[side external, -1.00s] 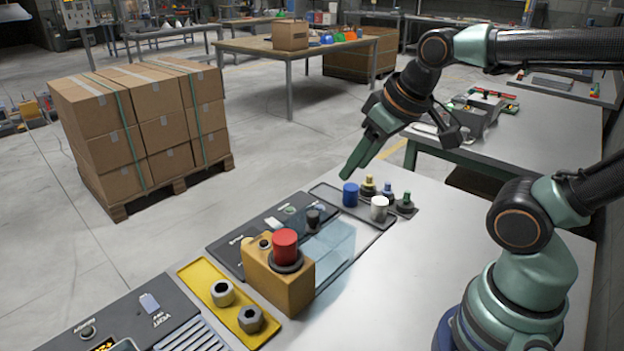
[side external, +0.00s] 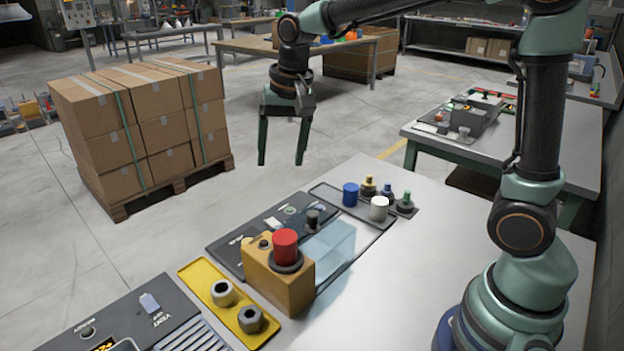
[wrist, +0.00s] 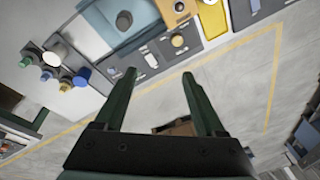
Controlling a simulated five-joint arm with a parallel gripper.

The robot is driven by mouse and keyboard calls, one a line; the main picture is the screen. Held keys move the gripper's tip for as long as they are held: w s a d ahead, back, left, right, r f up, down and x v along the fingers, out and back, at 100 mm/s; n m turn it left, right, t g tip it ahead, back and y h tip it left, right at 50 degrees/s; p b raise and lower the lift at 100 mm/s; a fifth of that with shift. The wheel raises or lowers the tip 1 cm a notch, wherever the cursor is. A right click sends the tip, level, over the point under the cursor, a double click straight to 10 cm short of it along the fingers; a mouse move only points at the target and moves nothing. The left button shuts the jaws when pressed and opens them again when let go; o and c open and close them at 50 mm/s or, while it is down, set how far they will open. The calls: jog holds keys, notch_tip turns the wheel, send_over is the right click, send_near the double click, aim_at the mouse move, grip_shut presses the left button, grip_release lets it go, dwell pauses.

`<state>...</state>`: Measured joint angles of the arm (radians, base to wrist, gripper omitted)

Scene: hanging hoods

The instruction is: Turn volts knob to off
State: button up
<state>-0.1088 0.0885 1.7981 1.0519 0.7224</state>
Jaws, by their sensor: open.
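My gripper (side external: 282,158) is open and empty, fingers pointing down, in the air behind the bench in the side view. In the wrist view its fingertips (wrist: 159,75) are spread apart near the outer edge of a dark panel. The dark panel (side external: 222,247) lies along the bench's far edge, partly hidden by the yellow box. It carries small controls and pale labels too small to read. A round control (wrist: 177,40) shows on it in the wrist view. I cannot tell which control is the volts knob or where it points.
A yellow box with a red button (side external: 285,246) and a translucent blue box (side external: 328,243) stand by the panel. A tray (side external: 330,196) with several coloured cylinders lies beyond.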

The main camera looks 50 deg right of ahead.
jog(key=w+a+f+m+g, duration=0.2)
jog(key=w+a+f+m, duration=0.3)
jog(key=w+f, duration=0.4)
jog(key=f, duration=0.4)
jog(key=s+f, duration=0.1)
jog(key=f, duration=0.8)
jog(key=shift+s+d+f, duration=0.15)
jog(key=shift+s, duration=0.05)
jog(key=shift+c, duration=0.4)
grip_shut()
